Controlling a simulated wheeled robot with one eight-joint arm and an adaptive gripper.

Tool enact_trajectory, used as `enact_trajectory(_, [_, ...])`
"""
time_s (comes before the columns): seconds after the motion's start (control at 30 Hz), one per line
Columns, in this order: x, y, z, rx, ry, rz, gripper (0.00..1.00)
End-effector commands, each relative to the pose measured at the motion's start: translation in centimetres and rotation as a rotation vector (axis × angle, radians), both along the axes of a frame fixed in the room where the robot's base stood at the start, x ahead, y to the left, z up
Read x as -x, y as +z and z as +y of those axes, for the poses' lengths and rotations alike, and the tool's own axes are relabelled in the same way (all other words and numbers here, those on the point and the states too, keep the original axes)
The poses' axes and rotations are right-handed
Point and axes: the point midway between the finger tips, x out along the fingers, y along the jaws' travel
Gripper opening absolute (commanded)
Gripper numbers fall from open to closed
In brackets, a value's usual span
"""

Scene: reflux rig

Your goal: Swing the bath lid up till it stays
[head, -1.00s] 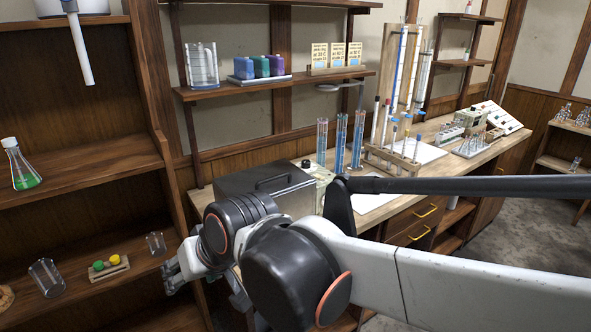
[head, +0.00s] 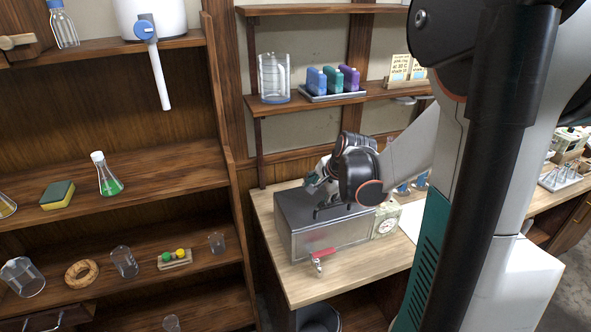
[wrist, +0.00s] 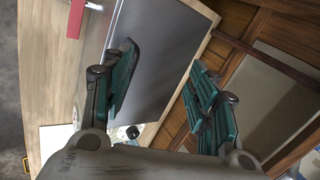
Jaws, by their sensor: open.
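The water bath (head: 333,240) is a grey metal box on the left end of the wooden bench, its flat lid (head: 296,206) lying closed on top.
A red-handled tap (head: 318,258) sticks out at the bath's front. A dial unit (head: 386,220) stands right of it. A shelf (head: 300,103) with a jug and coloured bottles hangs above. A tall shelf unit (head: 228,150) stands to the left.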

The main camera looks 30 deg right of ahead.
Motion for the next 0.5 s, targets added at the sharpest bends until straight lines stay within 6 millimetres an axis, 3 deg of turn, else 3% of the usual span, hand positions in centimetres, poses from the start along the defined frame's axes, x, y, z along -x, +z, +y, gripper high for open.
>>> enact_trajectory(0.03, [1.1, -0.2, -1.9, -0.012, -0.054, 0.016, 0.53])
enact_trajectory(0.1, [2.4, -0.8, -3.7, -0.025, -0.111, 0.033, 0.53])
enact_trajectory(0.2, [3.5, -1.4, -5.1, -0.038, -0.161, 0.049, 0.53])
enact_trajectory(0.5, [3.3, -3.2, -5.8, -0.042, -0.178, 0.055, 0.53])
